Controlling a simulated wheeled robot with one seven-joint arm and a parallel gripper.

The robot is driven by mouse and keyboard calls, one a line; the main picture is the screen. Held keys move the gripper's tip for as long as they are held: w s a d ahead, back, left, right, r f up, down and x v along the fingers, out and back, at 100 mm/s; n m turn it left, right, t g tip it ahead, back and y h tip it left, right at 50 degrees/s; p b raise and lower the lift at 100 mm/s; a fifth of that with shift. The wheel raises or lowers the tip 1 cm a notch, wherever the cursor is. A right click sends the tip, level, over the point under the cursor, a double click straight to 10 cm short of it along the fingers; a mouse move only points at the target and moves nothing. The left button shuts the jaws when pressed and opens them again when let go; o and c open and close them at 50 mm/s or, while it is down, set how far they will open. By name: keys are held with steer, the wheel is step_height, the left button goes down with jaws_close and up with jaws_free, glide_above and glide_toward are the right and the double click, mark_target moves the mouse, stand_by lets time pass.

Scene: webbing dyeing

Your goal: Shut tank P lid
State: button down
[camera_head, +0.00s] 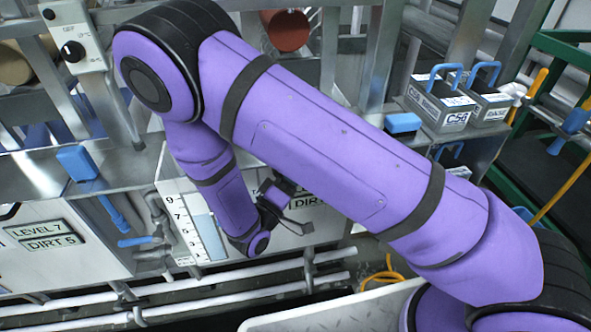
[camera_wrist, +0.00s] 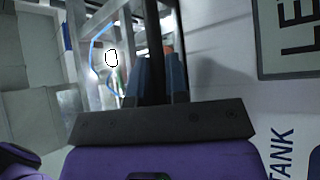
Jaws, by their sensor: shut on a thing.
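My gripper (camera_head: 288,199) is mostly hidden under my purple arm in the head view, at the front of a white tank (camera_head: 178,187) with a level gauge. In the wrist view, my gripper (camera_wrist: 162,62) has its two blue-grey fingers shut around a narrow dark piece. I cannot tell clearly whether this piece is the lid's handle. The white tank front (camera_wrist: 220,90) fills the right side there, with part of a level sign and the word TANK turned sideways. The letter P is not readable, and the tank's lid is hidden by my arm in the head view.
A neighbouring tank (camera_head: 55,262) at the left has a blue handle (camera_head: 77,162) on top and reads LEVEL 7, DIRT 5. White pipes (camera_head: 230,290) run low in front. Grey boxes with blue handles (camera_head: 440,106) stand at the upper right.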

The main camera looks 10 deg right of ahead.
steer(key=shift+f, duration=0.45)
steer(key=c, duration=1.4)
jaws_free()
steer(key=shift+w+f, duration=0.1)
steer(key=v, duration=1)
steer(key=shift+s+a, duration=0.3)
